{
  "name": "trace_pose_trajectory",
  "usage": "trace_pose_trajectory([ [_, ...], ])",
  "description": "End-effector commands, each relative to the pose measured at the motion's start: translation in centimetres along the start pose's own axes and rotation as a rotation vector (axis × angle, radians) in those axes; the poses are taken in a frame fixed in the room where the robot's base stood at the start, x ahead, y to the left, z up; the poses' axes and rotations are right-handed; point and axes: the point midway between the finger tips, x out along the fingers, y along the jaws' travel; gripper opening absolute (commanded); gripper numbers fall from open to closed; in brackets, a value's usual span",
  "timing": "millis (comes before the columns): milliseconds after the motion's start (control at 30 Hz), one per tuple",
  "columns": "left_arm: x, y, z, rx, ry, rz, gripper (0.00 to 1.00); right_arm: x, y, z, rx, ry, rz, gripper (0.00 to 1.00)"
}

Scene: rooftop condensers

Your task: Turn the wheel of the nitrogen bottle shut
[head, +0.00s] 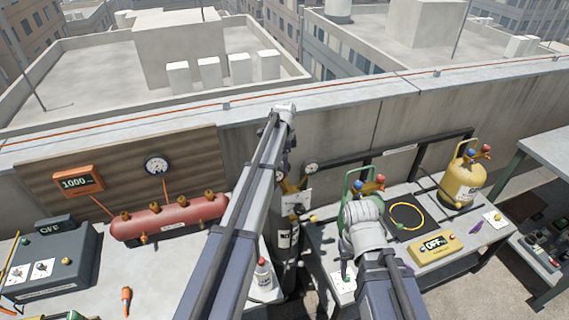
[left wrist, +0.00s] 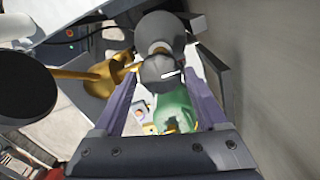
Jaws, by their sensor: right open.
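The nitrogen bottle (head: 286,240) is dark with a white label and stands upright between two benches, partly hidden by my left arm. Brass valve parts (head: 288,186) show at its top. My left gripper (head: 293,203) is down at that valve. In the left wrist view, a dark round wheel (left wrist: 160,70) lies between the fingers of my left gripper (left wrist: 166,72), with brass fittings (left wrist: 112,74) beside it. Whether the fingers press on the wheel is unclear. My right gripper (head: 346,258) is over the right bench, its fingers mostly hidden by its wrist.
A yellow cylinder (head: 462,182) and a yellow OFF box (head: 436,246) are on the right bench. A red tank (head: 170,218) and a grey OFF unit (head: 50,262) are on the left bench. A parapet (head: 440,110) runs behind.

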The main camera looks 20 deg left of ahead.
Motion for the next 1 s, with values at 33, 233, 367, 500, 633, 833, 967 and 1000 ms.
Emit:
trace_pose_trajectory([
  [33,0.0,0.0,0.0,0.0,0.0,0.0,0.82,0.0,0.0,0.0,0.0,0.0,0.0,0.5],
  [233,0.0,-0.1,0.0,-0.001,0.0,-0.001,0.93,0.0,0.0,0.0,0.0,0.0,0.0,0.5],
  [367,0.0,-0.1,0.0,-0.002,0.0,-0.002,0.93,0.0,0.0,0.0,0.0,0.0,0.0,0.5],
  [500,-0.4,-0.1,0.0,-0.002,0.0,-0.002,0.93,-0.4,0.0,0.0,0.0,0.0,0.0,0.5],
  [633,-1.2,-0.1,0.0,-0.002,0.0,-0.002,0.93,-1.2,0.1,0.1,0.001,0.0,0.0,0.5],
  [833,-3.5,-0.1,0.0,-0.002,0.0,-0.002,0.93,-3.5,0.3,0.2,0.004,0.0,-0.001,0.5],
  [967,-5.3,-0.1,0.0,-0.002,0.0,-0.002,0.93,-5.3,0.5,0.3,0.008,0.0,-0.002,0.5],
  [1000,-5.9,-0.1,0.0,-0.002,0.0,-0.002,0.93,-5.9,0.5,0.3,0.009,0.0,-0.002,0.5],
])
